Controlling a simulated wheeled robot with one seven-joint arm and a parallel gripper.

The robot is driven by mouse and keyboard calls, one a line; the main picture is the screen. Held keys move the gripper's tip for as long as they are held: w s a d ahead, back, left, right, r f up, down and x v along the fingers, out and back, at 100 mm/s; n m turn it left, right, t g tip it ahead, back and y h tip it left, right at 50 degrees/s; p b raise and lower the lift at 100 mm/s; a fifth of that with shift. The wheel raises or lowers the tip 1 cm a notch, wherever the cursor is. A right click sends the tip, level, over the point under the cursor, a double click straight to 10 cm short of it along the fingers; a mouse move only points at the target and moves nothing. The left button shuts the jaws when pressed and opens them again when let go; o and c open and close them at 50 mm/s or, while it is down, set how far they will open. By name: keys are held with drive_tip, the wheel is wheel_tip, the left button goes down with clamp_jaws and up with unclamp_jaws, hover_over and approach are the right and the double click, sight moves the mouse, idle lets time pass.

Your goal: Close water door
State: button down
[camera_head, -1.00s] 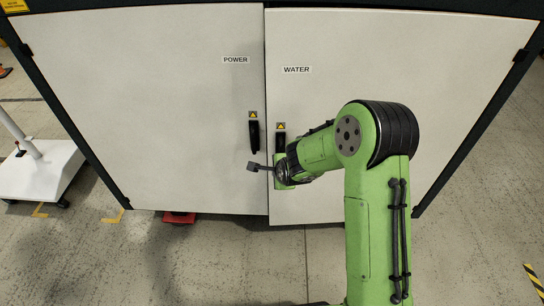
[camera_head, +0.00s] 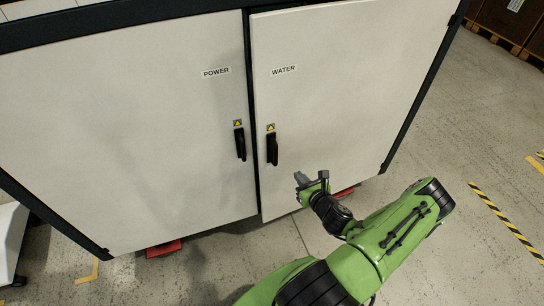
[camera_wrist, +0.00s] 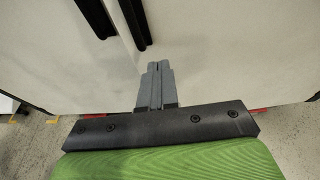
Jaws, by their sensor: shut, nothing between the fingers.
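The water door (camera_head: 335,85) is the right white panel of the cabinet, labelled WATER (camera_head: 283,70). Its left edge stands slightly proud of the power door (camera_head: 130,130), with a dark gap between them. The black water handle (camera_head: 272,150) is near that edge. My gripper (camera_head: 299,178) is in front of the water door's lower part, to the right of and below the handle. Its fingers are shut and empty. In the wrist view the shut fingers (camera_wrist: 157,72) point at the white door, below the dark handles. Whether they touch the panel I cannot tell.
The power handle (camera_head: 240,145) is close left of the water handle. Red feet (camera_head: 163,248) show under the cabinet. Grey floor is open to the right, with yellow-black tape (camera_head: 490,205). Pallets with dark crates (camera_head: 512,25) stand far right.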

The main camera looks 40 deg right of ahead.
drive_tip(key=b, duration=0.2)
approach(283, 157)
drive_tip(key=w, duration=0.3)
drive_tip(key=w+r, duration=0.1)
drive_tip(key=w, duration=0.2)
drive_tip(key=shift+w+a+r, duration=0.1)
drive_tip(key=shift+w+r, duration=0.1)
